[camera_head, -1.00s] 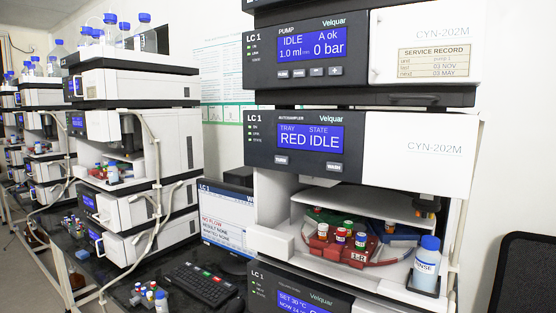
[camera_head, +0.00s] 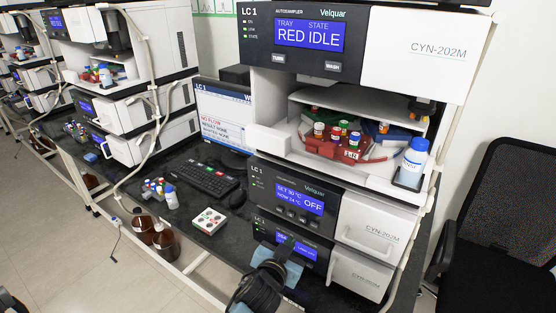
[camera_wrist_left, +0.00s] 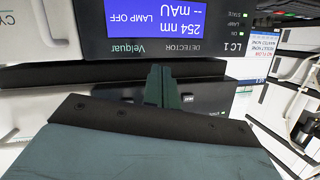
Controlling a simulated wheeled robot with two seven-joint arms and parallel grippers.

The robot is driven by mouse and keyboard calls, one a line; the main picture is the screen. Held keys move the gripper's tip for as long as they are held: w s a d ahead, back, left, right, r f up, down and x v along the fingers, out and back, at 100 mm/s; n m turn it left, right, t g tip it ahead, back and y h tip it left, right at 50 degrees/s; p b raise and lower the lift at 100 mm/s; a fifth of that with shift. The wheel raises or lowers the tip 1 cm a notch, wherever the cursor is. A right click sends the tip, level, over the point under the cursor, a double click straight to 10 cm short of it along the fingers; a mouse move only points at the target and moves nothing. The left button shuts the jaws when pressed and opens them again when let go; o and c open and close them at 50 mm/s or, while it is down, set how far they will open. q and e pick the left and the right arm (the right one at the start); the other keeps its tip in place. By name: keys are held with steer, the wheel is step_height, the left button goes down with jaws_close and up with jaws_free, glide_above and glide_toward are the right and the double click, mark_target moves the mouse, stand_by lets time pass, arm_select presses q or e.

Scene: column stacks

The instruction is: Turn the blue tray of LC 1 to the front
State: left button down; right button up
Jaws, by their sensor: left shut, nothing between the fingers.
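The LC 1 autosampler (camera_head: 300,35) is at the top; its screen (camera_head: 309,34) reads tray RED, state IDLE. Its TURN button (camera_head: 278,58) is below the screen, left of the WASH button (camera_head: 333,67). In the open bay the red tray (camera_head: 325,147) with capped vials faces front. The blue tray (camera_head: 394,138) is behind it on the right, partly hidden. My left gripper (camera_head: 287,246) is shut and empty, low in front of the LC 1 detector, well below the autosampler. It also shows in the left wrist view (camera_wrist_left: 162,88). My right gripper is out of view.
A monitor (camera_head: 222,115), keyboard (camera_head: 202,179) and small button box (camera_head: 209,220) are on the bench to the left. A black chair (camera_head: 500,215) is at right.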

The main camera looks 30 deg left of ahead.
arm_select(q)
step_height(320, 180, up, 17)
steer(key=w+a+n+t+y, duration=0.1)
steer(key=w+a+t+y, duration=0.1)
steer(key=t, duration=0.2)
steer(key=n+t+y+p, duration=0.35)
steer(key=n+y, duration=0.25)
steer(key=y, duration=0.2)
glide_toward(279, 58)
steer(key=s+a+r+b, duration=0.1)
steer(key=s+a+r, duration=0.4)
steer(key=s, duration=0.1)
steer(key=shift+d+f, duration=0.1)
steer(key=shift+d, duration=0.15)
steer(key=shift+w, duration=0.1)
steer(key=w+b, duration=0.2)
steer(key=w, duration=0.6)
steer(key=shift+w+d, duration=0.35)
steer(key=shift+w, duration=0.05)
steer(key=shift+w+f, duration=0.1)
